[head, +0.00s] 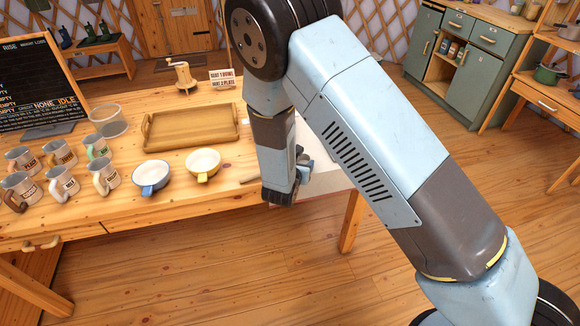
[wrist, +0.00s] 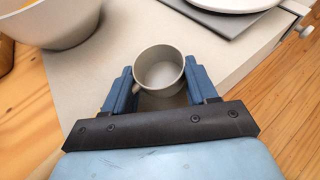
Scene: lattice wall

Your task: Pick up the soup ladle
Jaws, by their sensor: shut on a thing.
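In the wrist view, a round grey cup-shaped piece (wrist: 160,58) sits between the two blue fingers of my gripper (wrist: 158,82). It looks like the bowl of the soup ladle, seen from above into its open top. No long handle shows; the rest of it is hidden by the fingers and the dark gripper body. My gripper is shut on it, over a pale surface (wrist: 85,85). In the head view my gripper is near the table's right end, mostly hidden behind my wrist, and the ladle cannot be made out.
In the head view, a wooden tray (head: 190,128), a blue bowl (head: 151,176), a yellow bowl (head: 203,163) and several mugs (head: 62,184) stand left.

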